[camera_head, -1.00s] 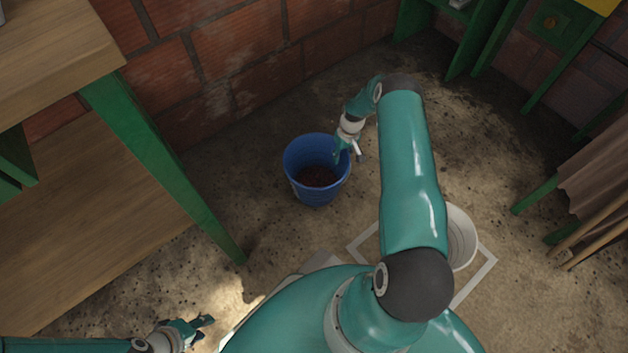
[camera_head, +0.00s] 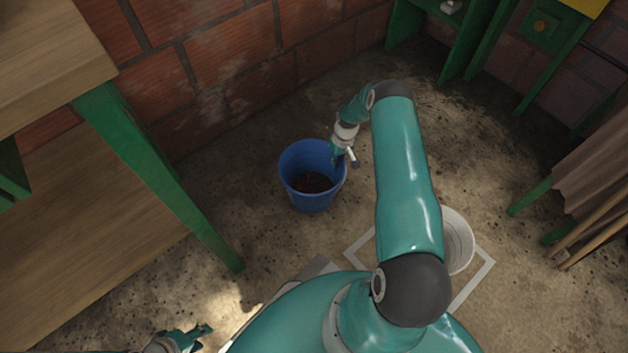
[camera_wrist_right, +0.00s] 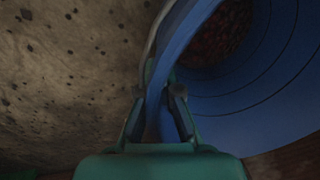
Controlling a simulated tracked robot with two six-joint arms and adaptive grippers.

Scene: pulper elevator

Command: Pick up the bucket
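The blue bucket (camera_head: 300,195) stands upright on the floor near the brick wall, with dark reddish contents inside. My right gripper (camera_head: 342,160) is at the right side of its rim in the head view. In the right wrist view, the fingers of my right gripper (camera_wrist_right: 158,98) are on either side of the blue bucket's wall (camera_wrist_right: 235,103) and closed against it, one inside and one outside. A thin handle-like strip runs along the rim there. My left gripper (camera_head: 198,338) is at the bottom left of the head view, open and empty, away from the bucket.
A wooden table (camera_head: 40,65) with a green leg (camera_head: 155,175) stands at the left. A white round container (camera_head: 458,243) sits within a pale square outline on the floor, partly hidden by my right arm. Green furniture stands at the back right. Floor around the bucket is clear.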

